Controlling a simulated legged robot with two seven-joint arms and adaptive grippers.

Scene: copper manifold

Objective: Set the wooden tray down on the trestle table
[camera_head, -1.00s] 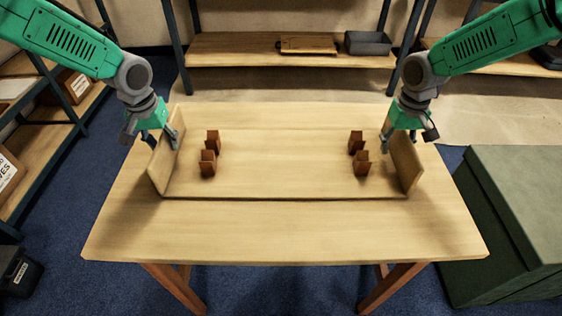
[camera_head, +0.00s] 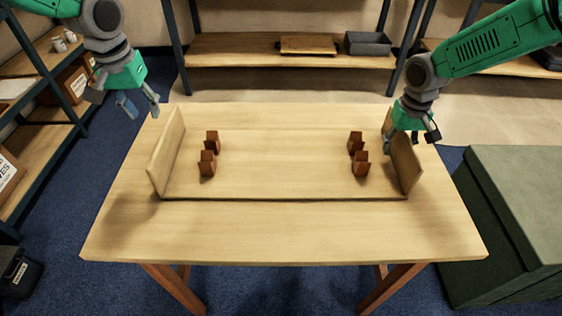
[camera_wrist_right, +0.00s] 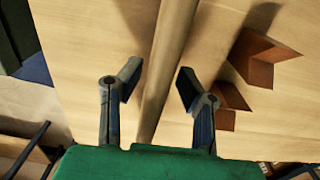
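The wooden tray (camera_head: 280,180), pale with an upright wall at each end, lies flat on the trestle table (camera_head: 280,232). My left gripper (camera_head: 138,108) is open and empty, up and to the left of the tray's left wall, clear of it. My right gripper (camera_head: 400,137) is at the tray's right wall, which partly hides its fingers. In the right wrist view its fingers (camera_wrist_right: 157,82) stand apart on either side of the wall (camera_wrist_right: 168,60), with gaps showing between fingers and wall.
Several brown V-shaped blocks (camera_head: 207,163) stand on the tray floor in two groups. A green box (camera_head: 520,195) stands right of the table. Shelving (camera_head: 60,110) is at the left, and a shelf (camera_head: 240,50) with a grey bin (camera_head: 368,43) is behind. The table's front strip is clear.

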